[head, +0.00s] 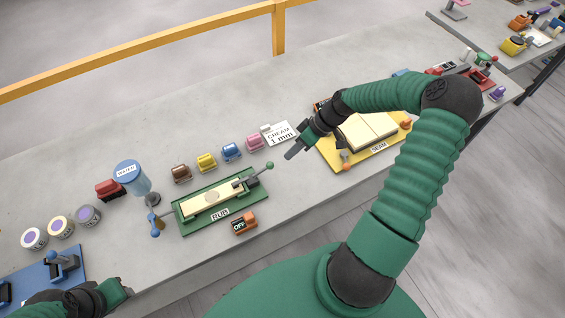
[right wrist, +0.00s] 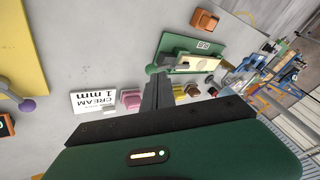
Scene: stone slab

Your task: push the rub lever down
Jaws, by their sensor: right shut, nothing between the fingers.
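The rub station is a green board (head: 190,226) marked RUB, with a long cream block (head: 213,199) on it. Its rub lever (head: 258,174) sits at the board's right end and slants up to a green ball knob (head: 270,165). In the right wrist view the knob (right wrist: 152,69) appears just beyond my fingertips. My right gripper (head: 289,155) is shut and empty, to the right of the knob and apart from it in the head view. It also shows in the right wrist view (right wrist: 157,80). My left gripper (head: 122,287) is at the bottom left; its fingers are unclear.
An orange OFF switch (head: 245,223) sits in front of the board. Behind it stand brown, yellow, blue (head: 231,152) and pink (head: 255,142) pieces and a white CREAM 1 mm card (head: 280,133). A yellow SEAM station (head: 345,159) lies right. A blue-topped water container (head: 130,175) stands left.

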